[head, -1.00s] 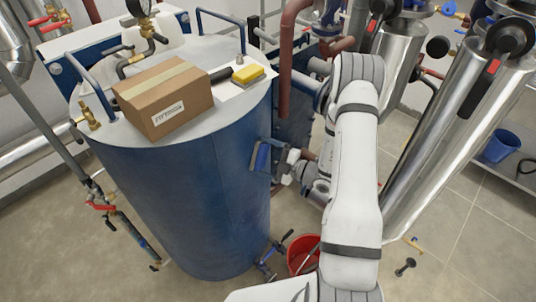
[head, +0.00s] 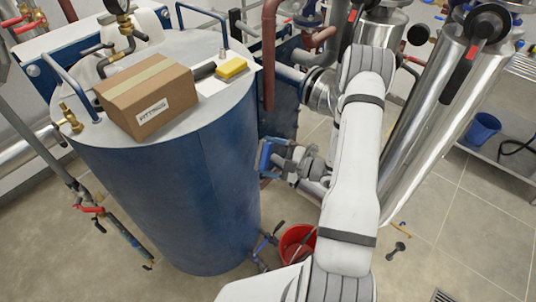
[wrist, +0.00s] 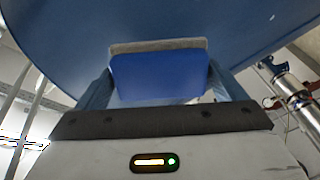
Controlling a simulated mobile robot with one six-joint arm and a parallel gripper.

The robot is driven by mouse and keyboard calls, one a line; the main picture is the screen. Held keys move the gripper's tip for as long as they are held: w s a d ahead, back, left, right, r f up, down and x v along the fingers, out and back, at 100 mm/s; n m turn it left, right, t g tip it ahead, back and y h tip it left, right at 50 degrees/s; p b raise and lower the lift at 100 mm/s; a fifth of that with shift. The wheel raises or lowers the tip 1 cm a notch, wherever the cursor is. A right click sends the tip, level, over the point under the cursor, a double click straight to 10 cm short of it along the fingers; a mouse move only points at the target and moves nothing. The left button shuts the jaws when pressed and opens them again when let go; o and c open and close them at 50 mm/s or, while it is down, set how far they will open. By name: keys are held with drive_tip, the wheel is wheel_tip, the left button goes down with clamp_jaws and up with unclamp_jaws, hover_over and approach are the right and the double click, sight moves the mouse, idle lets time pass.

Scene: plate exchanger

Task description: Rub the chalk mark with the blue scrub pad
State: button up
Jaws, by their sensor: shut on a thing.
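The blue scrub pad (wrist: 158,78), with a grey layer along its far edge, is held between the two fingers of my gripper (wrist: 155,88). The gripper is shut on it. In the head view my gripper (head: 268,156) is at the right side of the large blue tank (head: 170,180), near its wall. The tank's curved wall (wrist: 100,25) fills the top of the wrist view behind the pad. I cannot tell whether the pad touches it. I cannot make out the chalk mark with certainty; a small pale fleck shows to the right in the wrist view.
A cardboard box (head: 147,95) and a yellow sponge (head: 231,68) lie on the tank top. A red bucket (head: 297,243) stands on the floor below my arm. Steel cylinders (head: 440,120) stand close on the right. Valves (head: 98,212) stick out at lower left.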

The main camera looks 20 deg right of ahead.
drive_tip(key=shift+d, duration=0.1)
drive_tip(key=shift+p+v, duration=0.3)
drive_tip(key=shift+v, duration=1.15)
